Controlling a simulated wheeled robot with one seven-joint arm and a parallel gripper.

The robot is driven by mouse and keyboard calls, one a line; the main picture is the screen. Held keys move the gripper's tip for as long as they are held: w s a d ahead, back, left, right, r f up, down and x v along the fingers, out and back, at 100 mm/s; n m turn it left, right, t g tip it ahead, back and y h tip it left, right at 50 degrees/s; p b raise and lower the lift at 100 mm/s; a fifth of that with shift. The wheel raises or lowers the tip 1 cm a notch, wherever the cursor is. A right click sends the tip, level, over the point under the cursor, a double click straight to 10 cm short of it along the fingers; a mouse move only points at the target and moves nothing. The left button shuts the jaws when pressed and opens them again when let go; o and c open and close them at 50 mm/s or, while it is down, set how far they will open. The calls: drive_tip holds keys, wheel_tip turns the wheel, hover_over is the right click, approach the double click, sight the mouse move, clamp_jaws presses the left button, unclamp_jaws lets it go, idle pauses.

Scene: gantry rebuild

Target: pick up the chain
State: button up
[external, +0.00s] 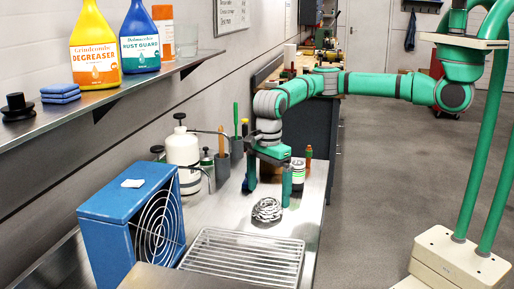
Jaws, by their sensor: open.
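The chain (267,211) is a silvery heap of links on the steel bench top (226,208), behind the wire rack. My gripper (269,185) hangs from my green arm above and behind the chain, with its two fingers spread apart on either side. It is open, and nothing shows between the fingers. I see a gap between the gripper and the chain, but one view does not tell how far apart they are in depth.
A wire rack (243,258) lies in front of the chain. A blue fan box (128,222) and white pump bottle (183,160) stand at left. A small dark can (298,175) and orange-brown bottle (308,160) stand close behind the gripper. A shelf (105,98) overhangs at left.

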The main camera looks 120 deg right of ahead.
sight(268, 199)
wheel_tip(268, 199, down, 5)
drive_tip(key=shift+a+f, duration=0.1)
drive_tip(key=shift+c, duration=0.3)
drive_tip(key=c, duration=1.3)
drive_tip(key=shift+r, duration=0.25)
drive_tip(key=shift+c, duration=0.2)
